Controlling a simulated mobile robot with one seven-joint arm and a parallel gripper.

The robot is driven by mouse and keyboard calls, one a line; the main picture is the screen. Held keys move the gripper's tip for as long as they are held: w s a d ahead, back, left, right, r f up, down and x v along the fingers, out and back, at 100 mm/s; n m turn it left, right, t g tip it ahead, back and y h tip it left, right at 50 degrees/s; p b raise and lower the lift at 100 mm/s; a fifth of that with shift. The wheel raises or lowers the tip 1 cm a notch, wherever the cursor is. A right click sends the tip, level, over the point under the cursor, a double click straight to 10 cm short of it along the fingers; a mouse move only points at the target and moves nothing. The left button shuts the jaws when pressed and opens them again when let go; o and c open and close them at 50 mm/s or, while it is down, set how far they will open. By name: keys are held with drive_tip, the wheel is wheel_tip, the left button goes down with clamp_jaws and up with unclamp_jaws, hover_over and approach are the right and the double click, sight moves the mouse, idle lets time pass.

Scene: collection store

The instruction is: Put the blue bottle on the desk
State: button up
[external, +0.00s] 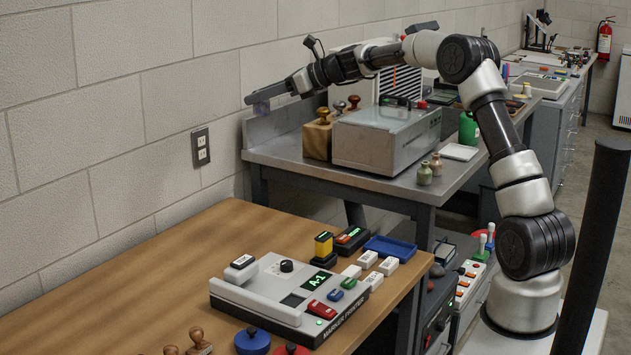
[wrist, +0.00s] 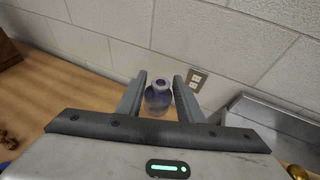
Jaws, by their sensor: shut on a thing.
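The blue bottle (wrist: 158,98) is a small translucent blue-violet bottle with a round open neck. My gripper (wrist: 159,92) is shut on it, with one finger on each side, in the wrist view. In the external view, the bottle (external: 261,108) hangs at the end of my gripper (external: 262,98), high in the air in front of the wall. The wooden desk (external: 150,255) lies below and to the left in the external view. Its top also shows behind the bottle in the wrist view (wrist: 55,80).
A marker printer (external: 290,295) stands on the desk, with a blue tray (external: 390,247) and stamps nearby. The desk's left and back parts are clear. The wall is close behind.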

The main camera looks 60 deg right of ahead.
drive_tip(key=w+a+n+y+b, duration=0.2)
drive_tip(key=a, duration=0.8)
drive_tip(key=shift+g, duration=0.3)
drive_tip(key=shift+s+f+b, duration=0.15)
drive_tip(key=shift+f+b, duration=0.45)
drive_tip(key=shift+f, duration=8.05)
drive_tip(key=shift+s+f+b, duration=0.1)
drive_tip(key=shift+f+b, duration=0.45)
drive_tip(key=shift+f, duration=8.1)
drive_tip(key=shift+f, duration=0.2)
drive_tip(key=o, duration=1.1)
